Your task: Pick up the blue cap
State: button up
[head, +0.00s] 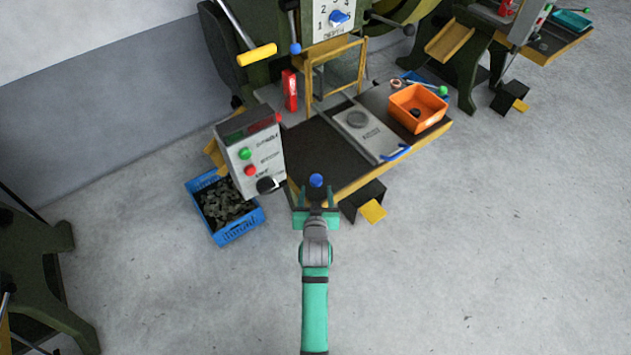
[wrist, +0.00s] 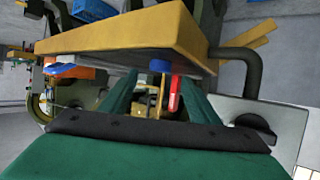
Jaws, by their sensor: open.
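The blue cap (head: 316,180) is a small round blue piece at the front edge of the press table, just ahead of my gripper (head: 316,197). My gripper is open, with a finger on either side of that line and nothing held. I cannot tell whether the cap lies partly between the fingertips or just beyond them. What supports the cap is hidden.
A grey control box (head: 250,155) with buttons stands close to my gripper's left. A blue crate (head: 241,231) of dark scrap is on the floor below it. A black and yellow pedal (head: 364,205) is at right. An orange bin (head: 433,116) sits on the table (head: 375,165). The front floor is clear.

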aim_at(316, 180)
jog(key=shift+x, duration=2.95)
jog(key=shift+r, duration=0.1)
jog(key=c, duration=1.1)
jog(key=shift+c, duration=0.2)
